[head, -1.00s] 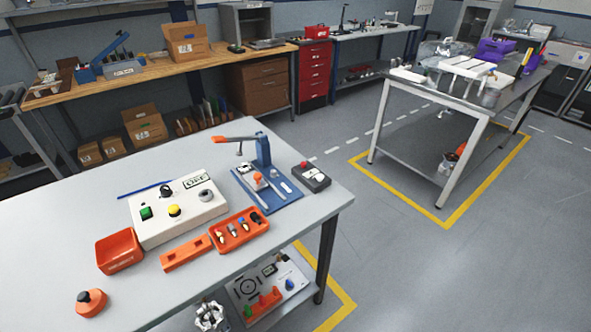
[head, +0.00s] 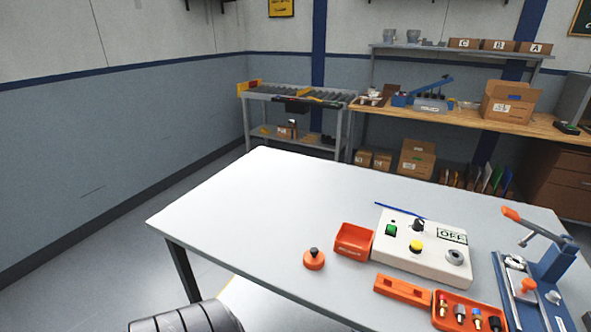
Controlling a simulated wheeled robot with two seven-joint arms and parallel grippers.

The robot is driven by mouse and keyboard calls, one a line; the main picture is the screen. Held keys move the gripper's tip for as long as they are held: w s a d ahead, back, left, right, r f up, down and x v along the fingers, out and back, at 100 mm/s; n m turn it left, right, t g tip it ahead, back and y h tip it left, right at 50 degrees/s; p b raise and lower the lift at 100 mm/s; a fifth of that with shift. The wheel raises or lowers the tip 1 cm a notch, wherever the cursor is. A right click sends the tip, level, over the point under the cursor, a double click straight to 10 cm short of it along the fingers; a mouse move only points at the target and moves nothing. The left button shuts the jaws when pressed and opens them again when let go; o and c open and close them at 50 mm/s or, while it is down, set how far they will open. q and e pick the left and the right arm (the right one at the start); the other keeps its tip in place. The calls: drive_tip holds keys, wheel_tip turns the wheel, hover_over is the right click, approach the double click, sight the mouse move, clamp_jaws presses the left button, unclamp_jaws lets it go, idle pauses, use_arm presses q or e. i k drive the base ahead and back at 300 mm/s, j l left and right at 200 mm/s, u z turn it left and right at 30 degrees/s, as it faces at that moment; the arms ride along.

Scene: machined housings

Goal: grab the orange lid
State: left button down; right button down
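A round orange piece with a dark knob on top (head: 314,260), which looks like the orange lid, lies on the white table (head: 270,200) near its front edge. It stands apart, just left of and in front of an open orange bin (head: 353,240). Neither of my grippers shows in the head view. A dark ribbed part at the bottom left edge looks like part of my own arm.
Right of the round piece are a white control box (head: 400,258) with buttons, a long orange block (head: 402,289), an orange tray (head: 468,313) with small parts and a blue clamp fixture (head: 535,285). The table's left half is clear.

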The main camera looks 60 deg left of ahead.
sight(313, 259)
drive_tip(key=k+l+u, duration=0.1)
drive_tip(key=u, duration=1.4)
drive_tip(key=l, duration=0.6)
drive_tip(key=k+u, duration=0.05)
